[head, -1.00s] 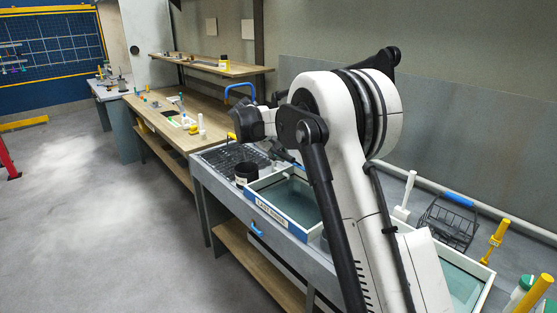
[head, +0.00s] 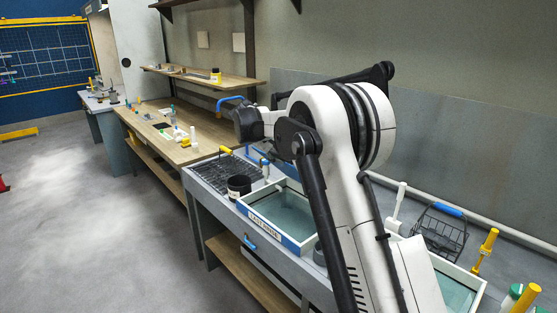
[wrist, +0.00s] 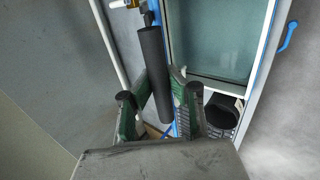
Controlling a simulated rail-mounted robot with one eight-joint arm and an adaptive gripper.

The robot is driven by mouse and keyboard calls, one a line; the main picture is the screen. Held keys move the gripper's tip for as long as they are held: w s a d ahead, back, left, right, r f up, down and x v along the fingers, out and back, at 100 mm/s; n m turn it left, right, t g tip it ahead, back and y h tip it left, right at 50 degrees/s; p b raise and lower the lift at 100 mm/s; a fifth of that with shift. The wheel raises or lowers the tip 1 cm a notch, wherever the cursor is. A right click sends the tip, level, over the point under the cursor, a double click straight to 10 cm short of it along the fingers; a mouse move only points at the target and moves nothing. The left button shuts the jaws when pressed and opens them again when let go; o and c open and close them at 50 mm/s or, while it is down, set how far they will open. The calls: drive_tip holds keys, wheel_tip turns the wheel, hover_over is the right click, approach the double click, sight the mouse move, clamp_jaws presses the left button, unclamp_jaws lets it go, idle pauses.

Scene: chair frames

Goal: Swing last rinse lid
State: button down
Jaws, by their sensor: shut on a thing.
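The last rinse tank stands in the bench with its white rim and blue labelled front (head: 264,223); its top is open and greenish water (head: 290,213) shows. In the wrist view the water (wrist: 213,35) shows at upper right. A narrow blue-edged strip (wrist: 167,25) runs along the tank's left side, perhaps the lid seen edge-on; I cannot tell for sure. My gripper (wrist: 160,108), with green fingers, is shut on a thick black bar (wrist: 152,65), probably the lid's handle. In the head view the gripper is hidden behind my arm.
A black cup (head: 239,186) stands left of the tank beside a dark drain rack (head: 222,173). A wire basket with a blue grip (head: 440,228) and a yellow-handled tool (head: 485,250) stand at right. A pale pipe (head: 500,239) runs along the wall.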

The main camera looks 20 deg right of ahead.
drive_tip(key=d+r, duration=0.1)
drive_tip(key=w+d+r+p, duration=0.1)
drive_tip(key=w+d+r, duration=0.1)
drive_tip(key=d, duration=0.1)
drive_tip(key=shift+r+p, duration=0.35)
drive_tip(key=shift+w+d+r, duration=0.1)
drive_tip(key=shift+d, duration=0.15)
drive_tip(key=shift+d+r, duration=0.1)
drive_tip(key=w+d+r+p, duration=0.2)
drive_tip(key=d, duration=0.3)
drive_tip(key=shift+w+d+r, duration=0.25)
drive_tip(key=shift+r, duration=0.15)
drive_tip(key=c, duration=1.7)
unclamp_jaws()
drive_tip(key=shift+w+d+f, duration=0.1)
drive_tip(key=shift+d+f, duration=0.05)
drive_tip(key=shift+c, duration=0.2)
drive_tip(key=shift+o, duration=0.5)
